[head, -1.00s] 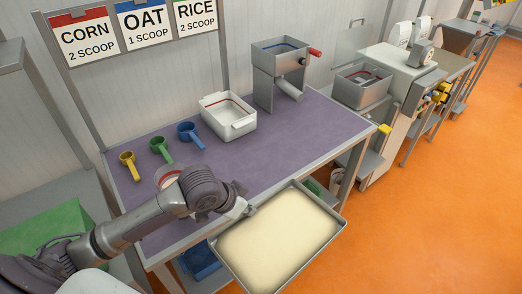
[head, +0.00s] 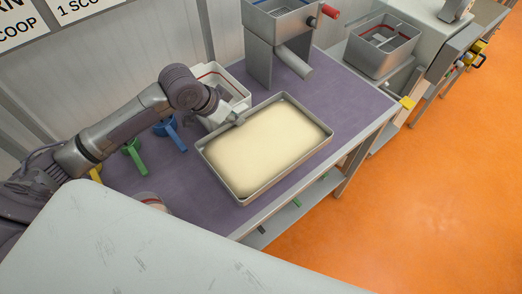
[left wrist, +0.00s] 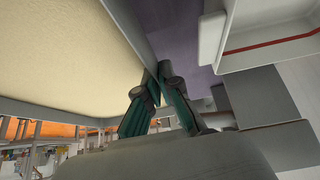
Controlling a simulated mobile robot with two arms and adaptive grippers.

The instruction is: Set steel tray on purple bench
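The steel tray (head: 219,177), filled with a pale cream material, is over the right part of the purple bench (head: 338,92) in the head view. It looks about level; I cannot tell whether its bottom touches the bench. My left gripper (head: 236,119) is at the tray's back left rim. In the left wrist view, the left gripper's fingers (left wrist: 152,82) are closed on the wall of the tray (left wrist: 75,110). My right gripper is not in view.
A white bin (head: 232,84) stands close behind the tray. A grey hopper stand (head: 280,45) is at the back. Green (head: 133,154) and blue (head: 172,135) scoops lie to the left. Purple surface is clear right of the hopper stand.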

